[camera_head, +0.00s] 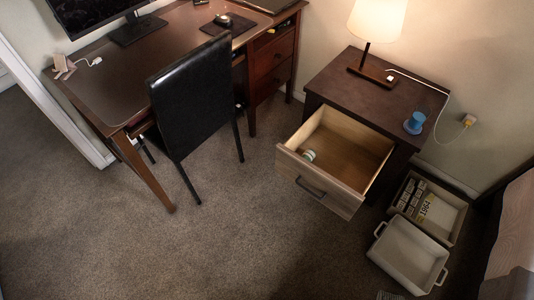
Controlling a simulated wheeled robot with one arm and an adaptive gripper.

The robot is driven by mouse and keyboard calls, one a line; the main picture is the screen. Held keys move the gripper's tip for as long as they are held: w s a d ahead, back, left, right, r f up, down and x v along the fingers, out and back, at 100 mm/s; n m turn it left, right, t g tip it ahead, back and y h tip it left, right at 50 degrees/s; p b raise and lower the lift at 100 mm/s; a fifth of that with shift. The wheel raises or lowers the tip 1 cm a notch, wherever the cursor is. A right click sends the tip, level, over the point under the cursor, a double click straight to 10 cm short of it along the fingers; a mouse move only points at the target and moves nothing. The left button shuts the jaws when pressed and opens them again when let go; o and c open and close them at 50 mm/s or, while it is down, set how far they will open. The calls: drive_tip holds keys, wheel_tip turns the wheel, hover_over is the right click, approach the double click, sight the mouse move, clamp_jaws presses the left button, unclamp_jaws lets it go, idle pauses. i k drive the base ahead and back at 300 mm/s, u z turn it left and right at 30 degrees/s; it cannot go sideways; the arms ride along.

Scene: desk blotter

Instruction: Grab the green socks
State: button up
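No thing that I can clearly tell as green socks shows in the head view. A small whitish and greenish object (309,155) lies in the open drawer (325,197), near its front left corner. It is too small to tell what it is. The drawer is pulled out of the dark nightstand (379,95), and the rest of its floor looks bare. My gripper is not in view.
A lamp (376,22) and blue cup (415,123) stand on the nightstand. A black chair (201,97) stands at the brown desk (120,80). Two pale bins, one empty (408,257), one holding small items (450,216), sit right of the drawer. Carpet in front is clear.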

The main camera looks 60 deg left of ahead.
sight(309, 155)
drive_tip(key=u, duration=2.9)
drive_tip(key=i, duration=0.45)
drive_tip(key=z, duration=1.25)
drive_tip(key=k, duration=0.5)
drive_tip(key=u, duration=1.05)
drive_tip(key=i, duration=0.65)
drive_tip(key=u, duration=0.45)
